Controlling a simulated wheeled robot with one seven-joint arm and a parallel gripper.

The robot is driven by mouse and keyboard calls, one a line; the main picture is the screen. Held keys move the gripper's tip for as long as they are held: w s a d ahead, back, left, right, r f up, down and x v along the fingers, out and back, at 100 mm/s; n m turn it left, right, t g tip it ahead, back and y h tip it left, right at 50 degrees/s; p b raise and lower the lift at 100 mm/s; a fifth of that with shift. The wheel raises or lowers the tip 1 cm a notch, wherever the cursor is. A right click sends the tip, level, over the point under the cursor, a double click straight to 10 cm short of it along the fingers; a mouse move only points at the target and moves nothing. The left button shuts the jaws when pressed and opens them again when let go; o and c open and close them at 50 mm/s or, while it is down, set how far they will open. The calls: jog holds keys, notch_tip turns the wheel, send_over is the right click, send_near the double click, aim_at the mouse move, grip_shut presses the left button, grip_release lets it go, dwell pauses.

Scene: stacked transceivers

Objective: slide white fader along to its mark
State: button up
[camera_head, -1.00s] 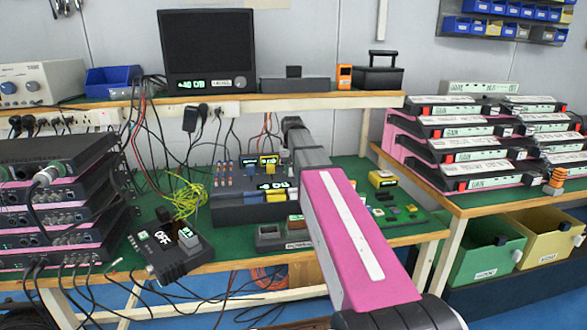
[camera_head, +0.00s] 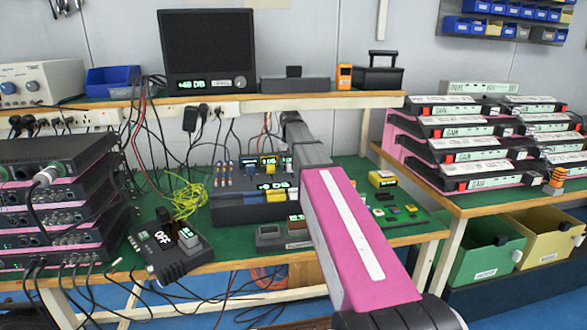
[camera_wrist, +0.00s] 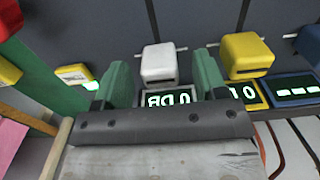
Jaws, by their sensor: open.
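The white fader (camera_wrist: 159,62) is a small white block with a slot in its face, riding on a thin rail in the wrist view. My gripper (camera_wrist: 160,75) is open, its two green fingers on either side of the fader, with a visible gap to each. I cannot make out the mark.
A yellow fader (camera_wrist: 246,55) stands close right of my right finger, with a blue fader (camera_wrist: 313,45) beyond it. A green surface with a yellow block (camera_wrist: 75,74) lies left of my gripper. In the head view a black monitor (camera_head: 207,48) stands on the shelf behind.

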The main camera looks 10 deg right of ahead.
aim_at(290, 163)
notch_tip(290, 163, up, 6)
jog(key=shift+f, duration=0.1)
dwell(0.4)
